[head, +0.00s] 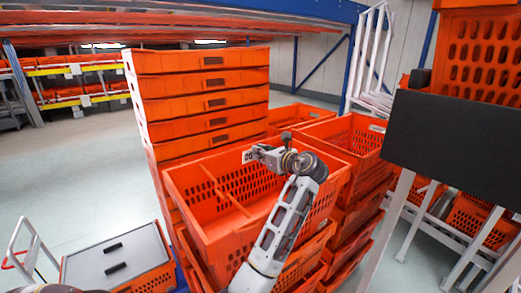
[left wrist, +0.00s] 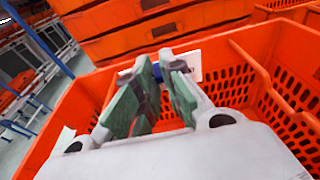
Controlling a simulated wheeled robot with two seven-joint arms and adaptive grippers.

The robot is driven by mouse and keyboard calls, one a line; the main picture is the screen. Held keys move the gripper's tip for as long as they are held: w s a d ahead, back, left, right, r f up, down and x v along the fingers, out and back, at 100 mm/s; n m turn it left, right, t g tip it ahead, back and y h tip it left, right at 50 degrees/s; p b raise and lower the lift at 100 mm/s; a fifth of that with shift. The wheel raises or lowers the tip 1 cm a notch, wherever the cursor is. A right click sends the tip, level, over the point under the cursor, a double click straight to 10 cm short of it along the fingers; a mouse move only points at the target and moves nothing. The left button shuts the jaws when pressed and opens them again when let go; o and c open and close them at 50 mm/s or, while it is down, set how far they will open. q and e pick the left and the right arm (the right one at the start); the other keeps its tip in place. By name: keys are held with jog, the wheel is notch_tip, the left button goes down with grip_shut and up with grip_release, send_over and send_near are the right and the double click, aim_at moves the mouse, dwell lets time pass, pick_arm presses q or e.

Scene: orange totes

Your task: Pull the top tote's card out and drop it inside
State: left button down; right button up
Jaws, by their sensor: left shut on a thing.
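The top tote (head: 215,235) is an open orange crate with perforated walls and a divider, on a stack in the middle of the head view. Its interior looks empty where visible. My left gripper (head: 256,153) reaches across it to the far side. The gripper is shut on the small white card (head: 247,157), which has dark marks. In the left wrist view, the green-padded fingers (left wrist: 156,75) close on the card (left wrist: 190,62) by the tote's rim (left wrist: 225,38). I cannot tell whether the card is clear of its holder. My right gripper is not in view.
A tall stack of orange totes (head: 205,85) stands just behind. More open totes (head: 350,135) stand to the right. A dark panel (head: 455,140) is at the right front. A grey-lidded tote (head: 115,262) is at the lower left. Floor (head: 80,170) is clear at left.

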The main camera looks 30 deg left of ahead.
pick_arm(q)
notch_tip(320, 180, down, 4)
jog(key=shift+r, duration=0.2)
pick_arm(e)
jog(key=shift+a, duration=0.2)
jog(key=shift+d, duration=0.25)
pick_arm(q)
jog(key=c, duration=1.5)
grip_release()
jog(key=shift+o, duration=0.2)
jog(key=v, duration=0.7)
jog(key=shift+d, duration=0.25)
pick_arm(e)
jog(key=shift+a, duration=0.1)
pick_arm(q)
jog(key=shift+s+d, duration=0.1)
